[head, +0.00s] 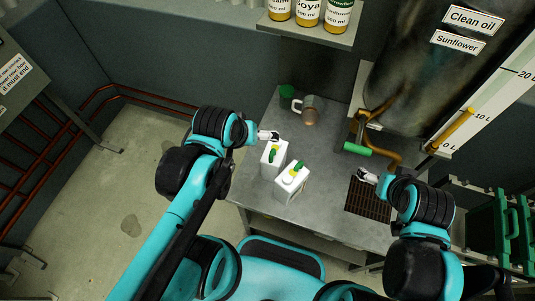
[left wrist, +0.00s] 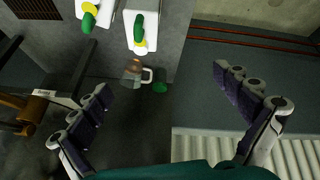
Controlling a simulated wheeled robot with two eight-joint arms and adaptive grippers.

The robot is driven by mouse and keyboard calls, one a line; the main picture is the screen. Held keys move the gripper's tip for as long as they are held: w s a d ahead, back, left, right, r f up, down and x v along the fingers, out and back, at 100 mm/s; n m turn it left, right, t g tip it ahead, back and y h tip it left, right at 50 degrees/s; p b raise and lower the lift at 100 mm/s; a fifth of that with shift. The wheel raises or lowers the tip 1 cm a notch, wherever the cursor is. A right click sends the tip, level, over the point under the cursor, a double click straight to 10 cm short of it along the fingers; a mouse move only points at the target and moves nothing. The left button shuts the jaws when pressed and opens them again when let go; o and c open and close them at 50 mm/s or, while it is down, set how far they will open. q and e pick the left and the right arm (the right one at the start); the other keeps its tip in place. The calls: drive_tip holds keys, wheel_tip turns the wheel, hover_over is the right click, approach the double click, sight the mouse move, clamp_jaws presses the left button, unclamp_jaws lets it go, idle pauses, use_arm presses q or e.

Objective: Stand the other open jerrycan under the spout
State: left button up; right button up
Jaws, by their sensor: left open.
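Two white jerrycans with green and yellow parts on top stand upright on the metal table: a rear one (head: 267,167) and a front one (head: 290,191). The left wrist view shows both at its top, one at left (left wrist: 95,13) and one nearer the middle (left wrist: 149,20). I cannot tell which is open. The brass spout (head: 389,154) with a green handle (head: 357,149) comes from the tank above a dark grate (head: 367,203); no jerrycan stands there. My left gripper (head: 272,135) is open and empty just behind the rear jerrycan. My right gripper (head: 365,175) is over the grate; its fingers are too small to judge.
A clear jug (head: 308,112) with brown contents and a green round object (head: 286,91) stand at the table's back left. The large dark tank (head: 420,70) and a shelf (head: 320,37) with bottles overhang the back. The table between the front jerrycan and the grate is clear.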

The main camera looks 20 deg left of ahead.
sight(267, 150)
use_arm(q)
drive_tip(key=w+f+n+g+h, duration=0.1)
drive_tip(key=w+f+n+g, duration=0.1)
drive_tip(key=f+n, duration=0.2)
drive_tip(key=w+f+n+g+h+b, duration=0.1)
drive_tip(key=w+f+n+g, duration=0.1)
drive_tip(key=f+n, duration=0.3)
drive_tip(key=w+d+f+n+g+h+b, duration=0.1)
drive_tip(key=w+f+n, duration=0.2)
drive_tip(key=f+n, duration=0.1)
drive_tip(key=shift+d+f+n+g+h, duration=0.1)
drive_tip(key=shift+f+n+g+h, duration=0.25)
drive_tip(key=shift+n, duration=0.35)
drive_tip(key=shift+b+x, duration=0.7)
drive_tip(key=shift+x, duration=0.45)
drive_tip(key=b+x, duration=0.1)
drive_tip(key=x, duration=0.1)
drive_tip(key=b+x, duration=0.1)
drive_tip(key=x, duration=0.2)
drive_tip(key=shift+d+f+b, duration=0.15)
drive_tip(key=shift+d+b, duration=0.25)
drive_tip(key=shift+d, duration=0.1)
drive_tip(key=c, duration=1.5)
